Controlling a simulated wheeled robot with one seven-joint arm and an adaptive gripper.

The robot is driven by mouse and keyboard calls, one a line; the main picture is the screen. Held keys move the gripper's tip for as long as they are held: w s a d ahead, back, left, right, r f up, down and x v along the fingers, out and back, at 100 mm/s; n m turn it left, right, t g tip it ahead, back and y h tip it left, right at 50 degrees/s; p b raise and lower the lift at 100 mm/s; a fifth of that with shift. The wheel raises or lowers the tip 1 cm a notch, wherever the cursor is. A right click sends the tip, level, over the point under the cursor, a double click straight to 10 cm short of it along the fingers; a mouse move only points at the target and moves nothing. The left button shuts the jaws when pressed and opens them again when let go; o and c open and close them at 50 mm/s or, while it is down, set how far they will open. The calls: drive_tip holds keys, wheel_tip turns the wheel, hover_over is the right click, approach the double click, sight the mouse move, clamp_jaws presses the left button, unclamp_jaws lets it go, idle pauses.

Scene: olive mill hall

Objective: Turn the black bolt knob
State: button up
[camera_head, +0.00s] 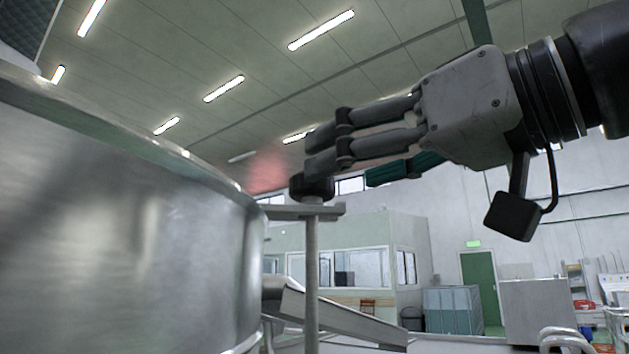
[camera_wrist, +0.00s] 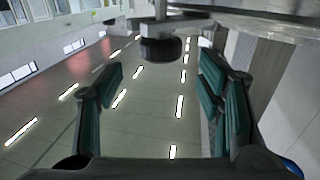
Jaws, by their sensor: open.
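The black bolt knob (camera_head: 312,188) sits on top of an upright metal rod, above a flat bracket beside the large steel vat. In the wrist view the knob (camera_wrist: 165,50) shows as a short dark cylinder near the top centre. My gripper (camera_head: 322,150) comes in from the right, its fingertips at the knob's upper edge in the picture. In the wrist view my gripper (camera_wrist: 160,80) is open, with its teal-padded fingers to the left and right. The knob appears ahead of the gap, and nothing is between the pads. I cannot tell whether a finger touches the knob.
The steel vat (camera_head: 130,220) fills the left side, its wall close to the knob. The metal bracket (camera_head: 300,211) lies just under the knob. A sloping metal chute (camera_head: 335,318) runs below. A booth (camera_head: 375,250) and a green door (camera_head: 480,285) stand far behind.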

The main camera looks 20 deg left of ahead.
sight(312, 193)
drive_tip(key=x, duration=0.6)
drive_tip(key=shift+w+a, duration=0.15)
drive_tip(key=shift+a, duration=0.15)
drive_tip(key=c, duration=1.2)
